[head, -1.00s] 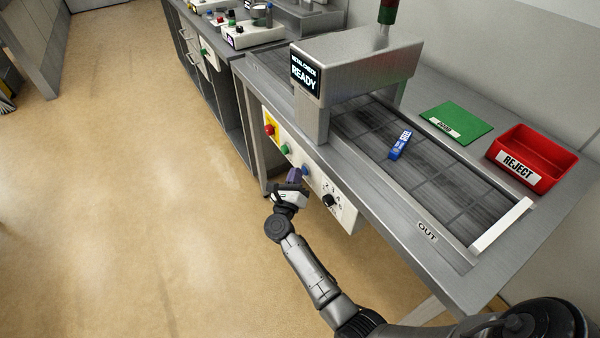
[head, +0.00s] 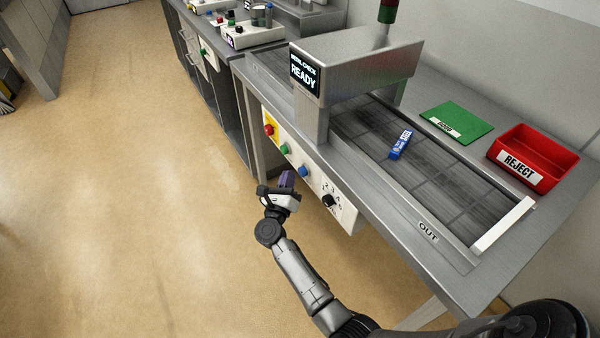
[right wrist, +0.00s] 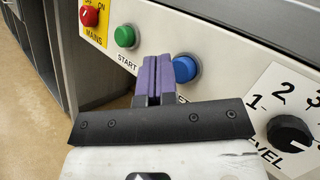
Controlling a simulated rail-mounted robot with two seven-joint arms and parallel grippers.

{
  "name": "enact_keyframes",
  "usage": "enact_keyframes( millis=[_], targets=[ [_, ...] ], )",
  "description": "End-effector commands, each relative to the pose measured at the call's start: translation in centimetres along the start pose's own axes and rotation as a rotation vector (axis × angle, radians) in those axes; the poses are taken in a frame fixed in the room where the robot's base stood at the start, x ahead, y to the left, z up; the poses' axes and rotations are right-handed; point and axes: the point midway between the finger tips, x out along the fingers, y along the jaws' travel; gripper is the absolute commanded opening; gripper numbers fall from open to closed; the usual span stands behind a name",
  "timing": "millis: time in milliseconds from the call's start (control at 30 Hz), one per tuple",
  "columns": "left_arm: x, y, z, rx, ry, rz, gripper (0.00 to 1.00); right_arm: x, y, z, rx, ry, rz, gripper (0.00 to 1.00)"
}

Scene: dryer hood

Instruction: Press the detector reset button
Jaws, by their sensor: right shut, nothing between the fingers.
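The right wrist view also shows the blue button (right wrist: 185,69), whose label is mostly hidden by my gripper. My right gripper (head: 286,178) is shut and empty, its purple fingertips just left of the blue button and apart from the panel. In the right wrist view the fingertips (right wrist: 153,62) lie between the green button (right wrist: 125,36) and the blue one. The detector display (head: 304,76) reads READY. My left gripper is out of view.
A numbered black knob (right wrist: 290,133) sits right of the blue button. A blue packet (head: 400,144) lies on the conveyor belt (head: 440,180). A green mat (head: 458,121) and a red REJECT bin (head: 545,150) are behind it. The floor left of the panel is clear.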

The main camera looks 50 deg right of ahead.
Motion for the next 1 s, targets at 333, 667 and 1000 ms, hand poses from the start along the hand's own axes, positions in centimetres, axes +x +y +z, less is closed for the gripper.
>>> enact_keyframes(
  millis=[333,667,1000],
  targets=[
    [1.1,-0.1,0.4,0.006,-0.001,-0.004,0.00,-2.1,1.6,1.3,0.002,0.001,0.002,0.00],
    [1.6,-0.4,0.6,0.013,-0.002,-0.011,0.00,-3.3,2.4,2.4,0.000,0.000,0.001,0.00],
    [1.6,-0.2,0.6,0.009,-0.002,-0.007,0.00,-3.3,2.4,2.4,0.000,0.000,0.000,0.00]
  ],
)
